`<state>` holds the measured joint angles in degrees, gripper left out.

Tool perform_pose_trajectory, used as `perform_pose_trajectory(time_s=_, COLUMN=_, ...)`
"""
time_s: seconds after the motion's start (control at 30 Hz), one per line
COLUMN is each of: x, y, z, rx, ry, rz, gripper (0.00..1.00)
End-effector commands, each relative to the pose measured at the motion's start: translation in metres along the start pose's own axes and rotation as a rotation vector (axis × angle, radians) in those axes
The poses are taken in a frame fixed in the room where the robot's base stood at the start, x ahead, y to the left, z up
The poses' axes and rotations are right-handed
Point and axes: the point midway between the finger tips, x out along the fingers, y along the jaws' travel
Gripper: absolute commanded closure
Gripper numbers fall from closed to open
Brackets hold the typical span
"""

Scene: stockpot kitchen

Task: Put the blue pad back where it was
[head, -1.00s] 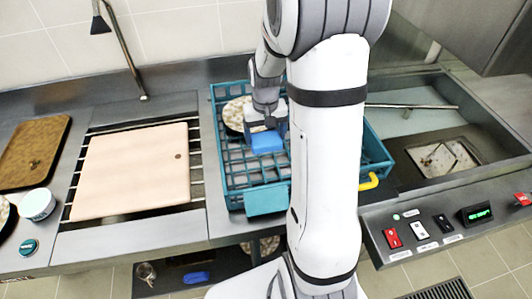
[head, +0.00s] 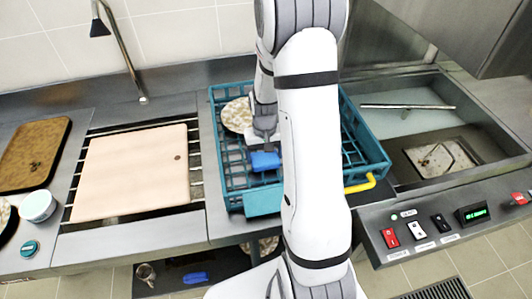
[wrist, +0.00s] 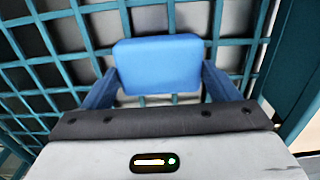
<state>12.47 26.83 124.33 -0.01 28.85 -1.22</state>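The blue pad (head: 265,161) is between the fingers of my gripper (head: 264,147), over the teal dish rack. In the wrist view the pad (wrist: 158,62) spans the gap between the two blue fingers, and my gripper (wrist: 160,85) is shut on it. The rack's grid lies behind the pad in that view. I cannot tell whether the pad touches the rack floor.
The teal rack (head: 264,203) holds a patterned plate (head: 237,115). A pale board (head: 130,172) and a brown tray (head: 33,152) lie to the left. A sink is at right. A yellow handle (head: 360,185) is at the rack's front right. A blue item (head: 195,278) lies on the lower shelf.

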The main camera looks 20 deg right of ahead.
Motion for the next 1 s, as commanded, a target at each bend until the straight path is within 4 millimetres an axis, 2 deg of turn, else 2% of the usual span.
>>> perform_pose_trajectory(time_s=0.03, x=0.000, y=0.000, z=0.000, rx=0.000, ry=0.000, rz=0.000, gripper=0.14)
perform_pose_trajectory(time_s=0.2, x=0.000, y=0.000, z=0.000, rx=0.001, ry=-0.001, rz=0.000, gripper=0.00)
perform_pose_trajectory(time_s=0.57, x=-0.007, y=0.001, z=0.000, rx=0.001, ry=0.002, rz=0.000, gripper=0.00)
perform_pose_trajectory(time_s=0.67, x=-0.021, y=0.001, z=-0.001, rx=0.002, ry=0.004, rz=0.000, gripper=0.00)
perform_pose_trajectory(time_s=1.0, x=-0.093, y=0.001, z=-0.001, rx=0.002, ry=0.005, rz=0.000, gripper=0.00)
